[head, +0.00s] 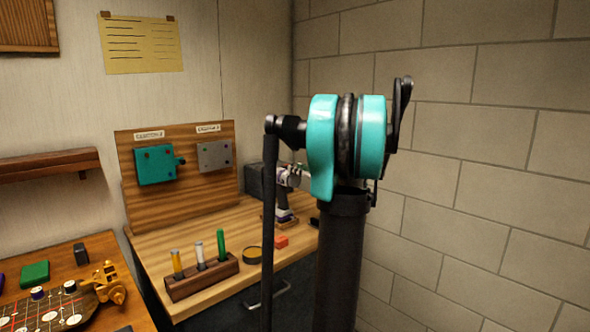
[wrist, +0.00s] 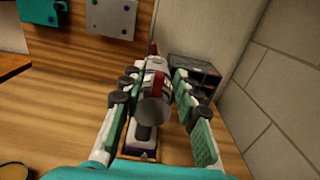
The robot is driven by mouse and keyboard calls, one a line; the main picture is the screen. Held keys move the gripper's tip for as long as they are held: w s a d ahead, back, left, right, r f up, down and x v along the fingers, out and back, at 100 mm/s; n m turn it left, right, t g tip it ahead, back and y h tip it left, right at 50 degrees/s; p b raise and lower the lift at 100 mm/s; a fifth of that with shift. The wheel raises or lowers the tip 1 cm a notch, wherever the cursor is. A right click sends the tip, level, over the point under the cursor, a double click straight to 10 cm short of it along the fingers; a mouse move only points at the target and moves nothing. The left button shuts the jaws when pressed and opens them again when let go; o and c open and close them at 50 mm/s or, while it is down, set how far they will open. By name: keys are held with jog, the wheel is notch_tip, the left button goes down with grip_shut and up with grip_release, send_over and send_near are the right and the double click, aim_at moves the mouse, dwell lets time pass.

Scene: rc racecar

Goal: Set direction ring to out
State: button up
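A drill-like tool (wrist: 153,108) stands upright on a small wooden base (wrist: 139,153) in the wrist view. It has a rounded grey end, a white and purple body and a red part on top. My gripper (wrist: 155,80) is open, with one finger on each side of the tool's upper body. Gaps show between the fingers and the body. In the head view the tool's handle (head: 283,206) shows behind my arm, which hides much of the rest. I cannot make out the direction ring or its setting.
A dark box (wrist: 194,75) stands behind the tool, close to the right finger. A brick wall (head: 480,150) bounds the right side.

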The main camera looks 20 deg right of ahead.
jog(key=shift+x, duration=1)
grip_shut()
